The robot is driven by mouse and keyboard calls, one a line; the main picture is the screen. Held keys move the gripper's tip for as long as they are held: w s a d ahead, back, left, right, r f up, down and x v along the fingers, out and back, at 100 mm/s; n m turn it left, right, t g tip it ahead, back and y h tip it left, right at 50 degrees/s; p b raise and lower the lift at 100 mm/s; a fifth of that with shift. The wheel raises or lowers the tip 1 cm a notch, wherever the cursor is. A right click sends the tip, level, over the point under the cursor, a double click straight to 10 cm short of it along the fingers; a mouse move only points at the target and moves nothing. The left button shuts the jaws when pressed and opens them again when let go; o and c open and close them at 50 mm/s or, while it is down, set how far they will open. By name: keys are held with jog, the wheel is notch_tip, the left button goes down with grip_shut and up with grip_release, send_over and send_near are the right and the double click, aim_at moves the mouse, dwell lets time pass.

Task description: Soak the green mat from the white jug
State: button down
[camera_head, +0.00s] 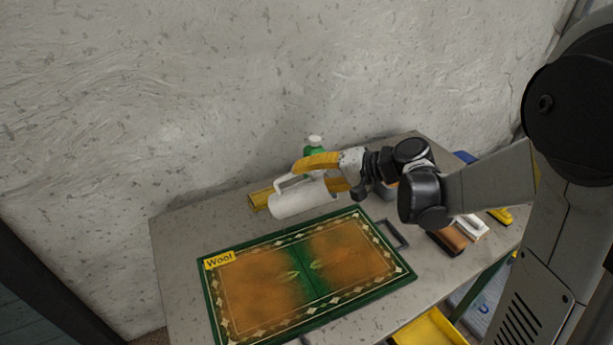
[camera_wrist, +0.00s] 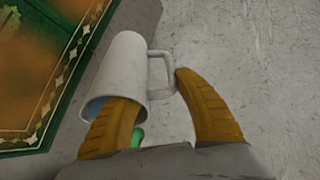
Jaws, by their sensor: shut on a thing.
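The green-bordered mat (camera_head: 232,312) lies flat on the table, with a "Wool" label at its far left corner. Its middle is orange-brown with a dark green band across the centre. The white jug (camera_head: 296,202) is tipped almost onto its side, by the mat's far edge; whether it touches the table I cannot tell. My gripper (camera_head: 325,172) is shut on the jug, its yellow fingers about the jug's right end. In the wrist view the jug (camera_wrist: 126,62) shows its handle, and a bluish inside at its near end, partly hidden by a finger. No stream shows.
A green bottle with a white cap (camera_head: 315,143) stands behind my gripper. A yellow block (camera_head: 259,199) lies behind the jug. A brown brush (camera_head: 447,239) lies to the mat's right. A yellow tray (camera_head: 430,330) is below the table's front. The wall closes the back.

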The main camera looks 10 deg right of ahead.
jog(key=r+h+p, duration=0.1)
jog(key=p, duration=0.1)
jog(key=a+r+h+p, duration=0.1)
jog(key=p, duration=0.1)
jog(key=shift+w+n+g+p, duration=0.1)
jog(key=shift+n+g+p, duration=0.2)
jog(key=shift+g+p, duration=0.1)
jog(key=shift+a+h+p, duration=0.3)
jog(key=shift+h+p, duration=0.4)
jog(key=shift+w+a+f+g+h+p, duration=0.1)
jog(key=shift+a+g+h+p, duration=0.1)
jog(key=shift+g+h+p, duration=0.35)
jog(key=h, duration=0.1)
jog(key=f+n+h+p, duration=0.1)
jog(key=h, duration=0.1)
jog(key=shift+d+f+g+h, duration=0.1)
jog(key=shift+f+g+h, duration=0.15)
jog(key=shift+g+h, duration=0.1)
